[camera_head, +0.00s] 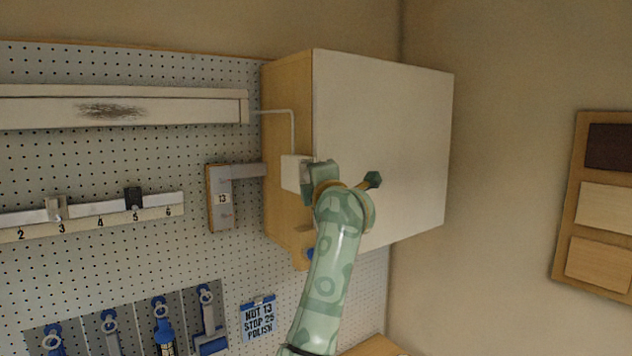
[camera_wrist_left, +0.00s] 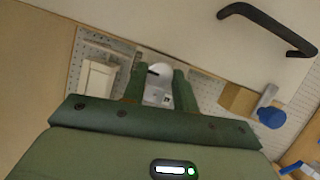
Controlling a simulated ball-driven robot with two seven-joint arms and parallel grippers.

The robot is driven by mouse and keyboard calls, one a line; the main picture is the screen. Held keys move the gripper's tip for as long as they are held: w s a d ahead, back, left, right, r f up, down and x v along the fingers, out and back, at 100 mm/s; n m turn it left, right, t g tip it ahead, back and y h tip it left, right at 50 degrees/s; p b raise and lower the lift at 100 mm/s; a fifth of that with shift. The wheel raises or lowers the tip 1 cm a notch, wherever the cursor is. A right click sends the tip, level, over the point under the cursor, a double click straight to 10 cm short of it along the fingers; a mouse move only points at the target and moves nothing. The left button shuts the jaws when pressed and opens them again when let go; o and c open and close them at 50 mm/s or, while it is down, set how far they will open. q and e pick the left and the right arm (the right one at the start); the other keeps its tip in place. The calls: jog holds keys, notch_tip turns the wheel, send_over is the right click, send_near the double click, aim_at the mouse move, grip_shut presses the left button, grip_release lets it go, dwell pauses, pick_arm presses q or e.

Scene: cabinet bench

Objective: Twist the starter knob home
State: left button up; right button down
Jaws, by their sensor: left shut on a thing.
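My left gripper (camera_head: 308,178) is at the left side of the wall cabinet, right beside a small white box (camera_head: 290,173). In the left wrist view the two green fingers (camera_wrist_left: 158,88) are shut on a small white, rounded starter knob (camera_wrist_left: 157,73). The knob sits between the fingers, with a grey part showing below its white top. Its angle cannot be read. In the head view my gripper and arm hide the knob. My right gripper is in neither view.
The cabinet (camera_head: 385,150) stands close on the right of my gripper; its dark bar handle (camera_wrist_left: 268,27) shows in the wrist view. A long white fixture (camera_head: 180,107) hangs on the pegboard.

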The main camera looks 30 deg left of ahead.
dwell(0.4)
pick_arm(q)
jog(key=o, duration=1)
jog(key=shift+c, duration=0.2)
jog(key=b+v, duration=0.6)
jog(key=v, duration=1)
jog(key=shift+s+d, duration=0.1)
